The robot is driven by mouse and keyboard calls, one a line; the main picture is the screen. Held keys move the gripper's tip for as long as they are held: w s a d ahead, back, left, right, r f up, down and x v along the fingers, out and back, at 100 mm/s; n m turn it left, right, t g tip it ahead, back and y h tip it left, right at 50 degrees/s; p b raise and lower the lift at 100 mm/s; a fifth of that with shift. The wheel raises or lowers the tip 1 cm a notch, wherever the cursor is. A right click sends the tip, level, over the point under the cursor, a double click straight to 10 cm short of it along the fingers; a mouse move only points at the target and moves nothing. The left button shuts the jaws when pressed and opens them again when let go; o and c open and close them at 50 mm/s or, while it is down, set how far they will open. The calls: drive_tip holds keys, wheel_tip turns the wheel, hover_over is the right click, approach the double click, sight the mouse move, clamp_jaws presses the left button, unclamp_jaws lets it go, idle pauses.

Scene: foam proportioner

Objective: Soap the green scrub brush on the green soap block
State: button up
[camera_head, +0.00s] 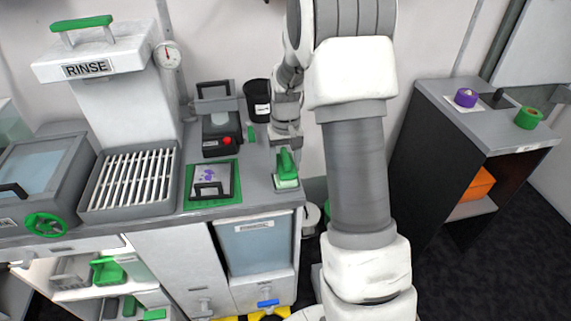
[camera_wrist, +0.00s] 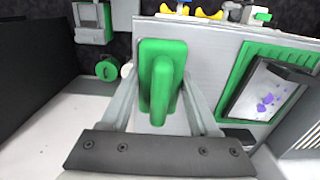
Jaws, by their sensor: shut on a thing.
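The green scrub brush (camera_head: 287,165) is at the right front corner of the grey counter, under my gripper (camera_head: 286,150). In the wrist view the brush (camera_wrist: 162,75) shows its green base and raised handle between the two pale fingers of my gripper (camera_wrist: 158,110). The gripper is shut on the brush. I cannot tell whether the brush touches the counter or is slightly above it. I cannot surely pick out the green soap block. Small green pieces (camera_head: 155,314) lie on the lower shelf at the left.
A green-framed panel (camera_head: 228,196) with purple marks lies left of the brush. A slatted basin (camera_head: 130,180) stands under the RINSE unit (camera_head: 90,66). A black cup (camera_head: 258,100) and a box with a red button (camera_head: 221,132) stand behind. A dark cabinet (camera_head: 445,125) stands right, across a gap.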

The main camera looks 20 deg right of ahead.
sight(285, 155)
drive_tip(key=shift+r+p, duration=1.8)
drive_tip(key=shift+r, duration=1.05)
